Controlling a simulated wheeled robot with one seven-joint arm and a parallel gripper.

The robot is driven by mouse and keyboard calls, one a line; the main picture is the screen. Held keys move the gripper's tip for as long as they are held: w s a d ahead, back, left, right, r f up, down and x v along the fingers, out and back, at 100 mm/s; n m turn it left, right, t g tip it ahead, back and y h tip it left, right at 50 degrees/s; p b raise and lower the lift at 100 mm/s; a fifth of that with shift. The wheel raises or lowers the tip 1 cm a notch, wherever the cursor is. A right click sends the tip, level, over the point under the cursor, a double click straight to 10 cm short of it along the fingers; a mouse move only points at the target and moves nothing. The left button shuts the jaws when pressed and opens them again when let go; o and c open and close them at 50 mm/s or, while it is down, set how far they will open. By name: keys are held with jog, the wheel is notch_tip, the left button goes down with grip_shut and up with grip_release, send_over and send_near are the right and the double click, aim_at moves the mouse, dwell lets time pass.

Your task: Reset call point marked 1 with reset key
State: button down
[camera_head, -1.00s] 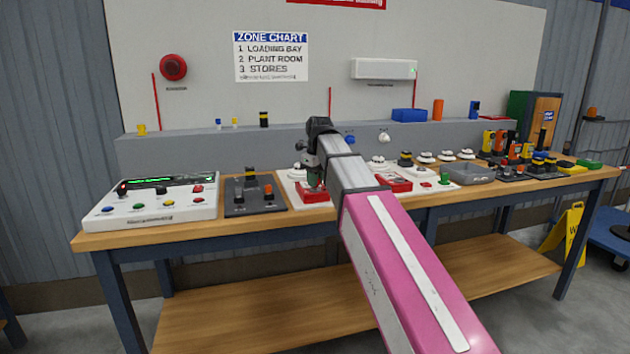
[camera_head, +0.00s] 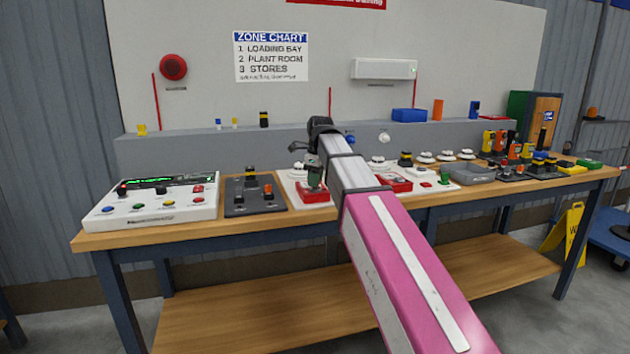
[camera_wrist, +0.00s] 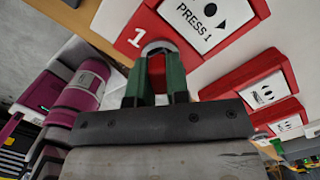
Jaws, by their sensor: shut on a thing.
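Call point 1 (camera_wrist: 200,28) is a red box with a white panel reading "PRESS 1" and a white "1" on its red edge, at the top of the wrist view. In the head view this red box (camera_head: 314,197) sits on the bench, partly behind my arm. My gripper (camera_wrist: 158,58) has green fingers closed around a small grey, rounded piece at their tips, likely the reset key (camera_wrist: 159,46), mostly hidden between them. The tips overlap the call point's near edge by the "1"; I cannot tell whether they touch. In the head view my gripper (camera_head: 314,178) is just above the box.
More red call points (camera_wrist: 245,80) stand close to the right in the wrist view. A control panel (camera_head: 150,203) and a dark switch board (camera_head: 253,196) are to the left on the bench. A grey tray (camera_head: 474,174) and several small devices crowd the right side.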

jog(key=shift+n, duration=1.5)
jog(key=shift+n, duration=1.2)
jog(key=shift+r, duration=2.5)
